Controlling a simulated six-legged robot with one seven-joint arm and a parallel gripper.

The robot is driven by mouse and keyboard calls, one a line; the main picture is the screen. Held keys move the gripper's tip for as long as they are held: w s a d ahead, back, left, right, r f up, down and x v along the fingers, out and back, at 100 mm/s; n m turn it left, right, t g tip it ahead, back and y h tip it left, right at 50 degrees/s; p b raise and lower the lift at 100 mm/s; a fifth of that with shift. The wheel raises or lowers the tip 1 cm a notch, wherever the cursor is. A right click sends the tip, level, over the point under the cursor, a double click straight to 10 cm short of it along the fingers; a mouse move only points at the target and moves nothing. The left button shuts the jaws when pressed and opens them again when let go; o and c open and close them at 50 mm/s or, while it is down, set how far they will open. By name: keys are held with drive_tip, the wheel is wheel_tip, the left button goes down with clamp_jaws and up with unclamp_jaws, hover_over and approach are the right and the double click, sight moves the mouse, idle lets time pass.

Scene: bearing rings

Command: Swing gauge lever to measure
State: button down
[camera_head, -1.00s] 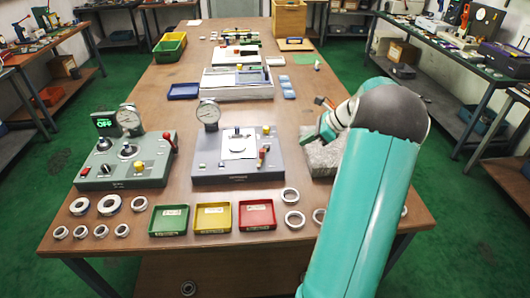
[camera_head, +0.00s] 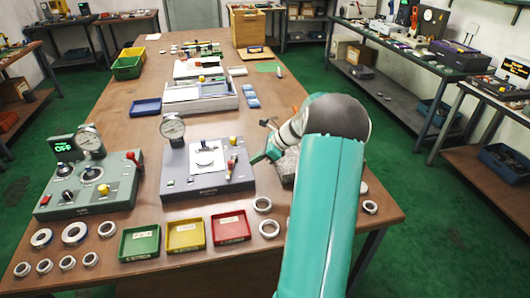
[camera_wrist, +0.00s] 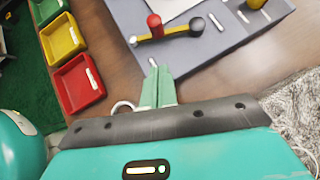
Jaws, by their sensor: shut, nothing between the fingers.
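The blue-grey gauge station (camera_head: 207,187) with a round dial (camera_head: 172,127) stands mid-table. Its lever (camera_head: 231,168), with a red knob, sits at the station's right side. My gripper (camera_head: 258,159) is just right of the station in the head view. In the wrist view my gripper's green fingers (camera_wrist: 157,72) are shut and empty, pointing at the lever's red-knob end, with a visible gap between them.
Green, yellow and red trays (camera_head: 186,234) and several metal rings (camera_head: 74,233) line the front edge. A green-grey station (camera_head: 90,187) with an OFF display stands left.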

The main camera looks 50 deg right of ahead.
sight(231, 164)
drive_tip(key=w+a, duration=0.1)
drive_tip(key=w+a+f, duration=0.1)
drive_tip(key=w, duration=0.1)
drive_tip(key=w+a, duration=0.1)
drive_tip(key=shift+w+a+f, duration=0.2)
drive_tip(key=shift+w+f, duration=0.1)
drive_tip(key=shift+f, duration=0.05)
drive_tip(key=shift+a, duration=0.1)
